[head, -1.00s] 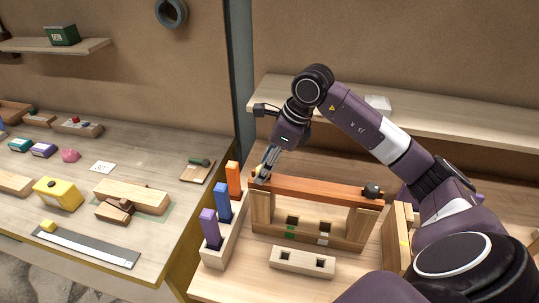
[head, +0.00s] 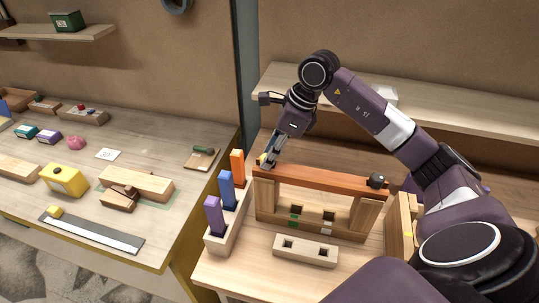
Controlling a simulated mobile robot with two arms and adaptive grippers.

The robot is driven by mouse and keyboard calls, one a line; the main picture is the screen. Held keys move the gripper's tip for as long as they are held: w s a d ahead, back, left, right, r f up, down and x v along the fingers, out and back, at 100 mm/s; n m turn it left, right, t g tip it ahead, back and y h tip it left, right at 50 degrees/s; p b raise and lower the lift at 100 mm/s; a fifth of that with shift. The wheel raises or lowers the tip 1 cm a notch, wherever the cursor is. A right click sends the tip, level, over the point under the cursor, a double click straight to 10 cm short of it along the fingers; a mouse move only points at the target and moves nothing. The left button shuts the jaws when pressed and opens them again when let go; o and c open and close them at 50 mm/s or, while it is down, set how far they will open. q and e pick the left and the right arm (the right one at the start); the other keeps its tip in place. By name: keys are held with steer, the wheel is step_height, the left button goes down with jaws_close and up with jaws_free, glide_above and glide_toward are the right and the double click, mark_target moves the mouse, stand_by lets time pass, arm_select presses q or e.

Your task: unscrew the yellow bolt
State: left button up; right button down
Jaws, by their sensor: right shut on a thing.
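The yellow bolt (head: 261,159) shows as a small yellow patch at the left end of a reddish-brown beam (head: 320,178). The beam lies across two wooden uprights of a frame on the right bench. My right gripper (head: 268,161) comes down from above at that end and is shut on the yellow bolt. The fingers hide most of the bolt, so how far it stands out of the beam cannot be told. A dark knob-like bolt (head: 377,180) sits on the beam's right end. My left gripper is not in view.
A wooden holder with purple (head: 214,215), blue (head: 227,189) and orange (head: 237,166) blocks stands close left of the frame. A pale block with two square holes (head: 305,250) lies in front. A shelf (head: 450,122) runs behind my right arm. The left bench holds several loose items.

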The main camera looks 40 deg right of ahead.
steer(key=n, duration=0.2)
steer(key=n+g, duration=0.1)
steer(key=shift+w+d+r+n+y, duration=0.1)
steer(key=shift+w+r+n+y, duration=0.1)
steer(key=shift+r+n+y, duration=0.15)
steer(key=shift+f+n+g+y, duration=0.1)
steer(key=shift+n+g+y, duration=0.3)
steer(key=shift+n, duration=0.95)
steer(key=shift+w+n+g, duration=0.1)
steer(key=shift+n+g, duration=0.2)
steer(key=n+g, duration=0.1)
steer(key=n, duration=0.2)
steer(key=shift+w+n+h, duration=0.1)
steer(key=shift+n+h, duration=0.15)
steer(key=shift+n, duration=0.15)
steer(key=n, duration=0.1)
steer(key=n+g+b, duration=0.1)
steer(key=n, duration=0.1)
steer(key=shift+r+n+g+h, duration=0.2)
steer(key=shift+n+g+h, duration=0.1)
